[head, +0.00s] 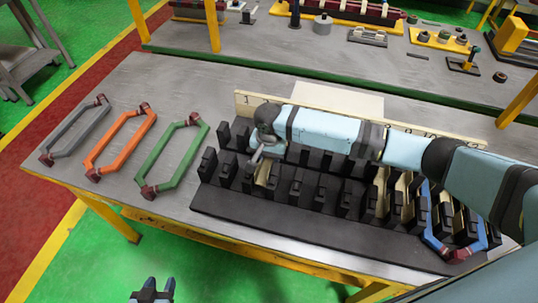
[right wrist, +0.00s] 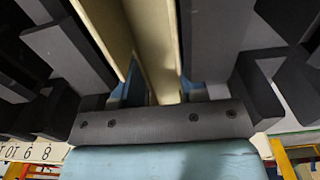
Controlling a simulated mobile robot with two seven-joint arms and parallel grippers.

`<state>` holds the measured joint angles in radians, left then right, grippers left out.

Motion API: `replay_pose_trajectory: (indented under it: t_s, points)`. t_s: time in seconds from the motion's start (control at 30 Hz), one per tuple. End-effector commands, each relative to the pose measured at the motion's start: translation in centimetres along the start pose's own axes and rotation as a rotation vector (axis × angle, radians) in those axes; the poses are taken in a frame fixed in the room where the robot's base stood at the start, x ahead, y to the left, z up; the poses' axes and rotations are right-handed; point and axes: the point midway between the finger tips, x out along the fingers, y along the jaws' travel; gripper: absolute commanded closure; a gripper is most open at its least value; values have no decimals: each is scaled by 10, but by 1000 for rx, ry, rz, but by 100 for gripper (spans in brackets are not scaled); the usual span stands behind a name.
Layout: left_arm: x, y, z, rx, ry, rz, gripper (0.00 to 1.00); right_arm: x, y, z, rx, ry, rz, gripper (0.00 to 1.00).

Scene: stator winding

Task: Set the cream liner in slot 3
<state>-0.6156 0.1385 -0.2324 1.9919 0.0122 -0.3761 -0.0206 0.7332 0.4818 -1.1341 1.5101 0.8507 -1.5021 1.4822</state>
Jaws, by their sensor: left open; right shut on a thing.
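The cream liner (head: 262,173) is in my right gripper (head: 258,158), among the black teeth near the left end of the black slotted block (head: 290,222). It lines up with about the third gap from the left; how deep it sits is hard to tell. In the right wrist view the cream liner (right wrist: 156,45) runs between the blue fingers of the right gripper (right wrist: 160,88), with dark teeth on both sides. My left gripper (head: 152,291) is open and empty at the bottom edge, away from the block.
Grey (head: 75,132), orange (head: 120,140) and green (head: 172,158) coils lie on the table left of the block. A blue coil (head: 430,222) and several cream liners sit in the block's right part. A numbered strip (head: 243,105) stands behind, partly hidden by my right arm.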

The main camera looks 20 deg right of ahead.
Motion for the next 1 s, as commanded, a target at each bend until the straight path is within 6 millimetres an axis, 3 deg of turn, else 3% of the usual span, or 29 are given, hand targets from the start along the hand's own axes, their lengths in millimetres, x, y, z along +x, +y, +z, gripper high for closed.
replay_pose_trajectory:
  t_s: [1.0]
  points:
    - [0,1,-1,1,2,2,57,8,0,0,-1,-1,1,74]
